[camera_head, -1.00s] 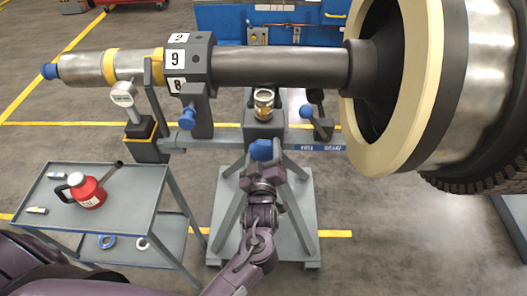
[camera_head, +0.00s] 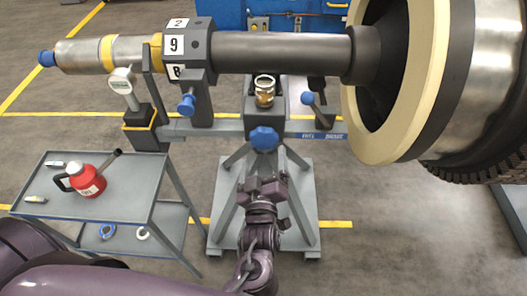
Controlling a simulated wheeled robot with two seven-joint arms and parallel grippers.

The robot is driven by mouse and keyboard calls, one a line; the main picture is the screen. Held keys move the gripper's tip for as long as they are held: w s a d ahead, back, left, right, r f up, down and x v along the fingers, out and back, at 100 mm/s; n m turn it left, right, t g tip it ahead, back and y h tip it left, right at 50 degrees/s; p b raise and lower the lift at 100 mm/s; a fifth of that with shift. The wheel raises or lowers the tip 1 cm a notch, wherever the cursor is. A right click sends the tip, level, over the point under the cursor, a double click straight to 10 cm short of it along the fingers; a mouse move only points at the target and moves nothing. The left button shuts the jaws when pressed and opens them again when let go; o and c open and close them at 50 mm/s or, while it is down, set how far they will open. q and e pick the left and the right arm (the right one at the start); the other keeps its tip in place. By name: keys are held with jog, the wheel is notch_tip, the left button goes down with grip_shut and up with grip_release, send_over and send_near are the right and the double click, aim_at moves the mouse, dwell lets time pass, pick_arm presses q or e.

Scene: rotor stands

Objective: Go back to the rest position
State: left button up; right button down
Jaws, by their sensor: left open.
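My left gripper (camera_head: 266,182) is open and empty, low in the middle of the head view. Its fingers point up the picture at a blue star-shaped knob (camera_head: 264,138), with a gap between them. The knob is on the front of the grey rotor stand (camera_head: 229,127), below a small brass-and-glass cup (camera_head: 265,90). The long grey rotor shaft (camera_head: 280,53) lies across the stand. My right gripper is not in view.
A grey cart (camera_head: 125,206) at left carries a red can (camera_head: 86,180) and small items. A dial gauge (camera_head: 121,80) stands behind it. A large wheel-like rotor end (camera_head: 432,75) fills the upper right. The floor right of my left arm is clear.

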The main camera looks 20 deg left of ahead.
pick_arm(q)
jog(key=shift+s, duration=0.2)
dwell(0.4)
jog(key=s+d+f+m+g+h, duration=0.1)
jog(key=s+f+m+g+h, duration=0.25)
jog(key=f, duration=1.25)
jog(key=s+f+m+g+h, duration=0.2)
jog(key=s+f+m+g, duration=0.25)
jog(key=f, duration=1.15)
jog(key=s+a+f+m+g, duration=0.2)
jog(key=s+a+f+g, duration=0.2)
jog(key=s+f, duration=0.6)
jog(key=s+a+f+m+g, duration=0.2)
jog(key=s+a+f+g, duration=0.2)
jog(key=s, duration=1.3)
notch_tip(320, 180, down, 6)
jog(key=a, duration=0.3)
jog(key=shift+y, duration=0.25)
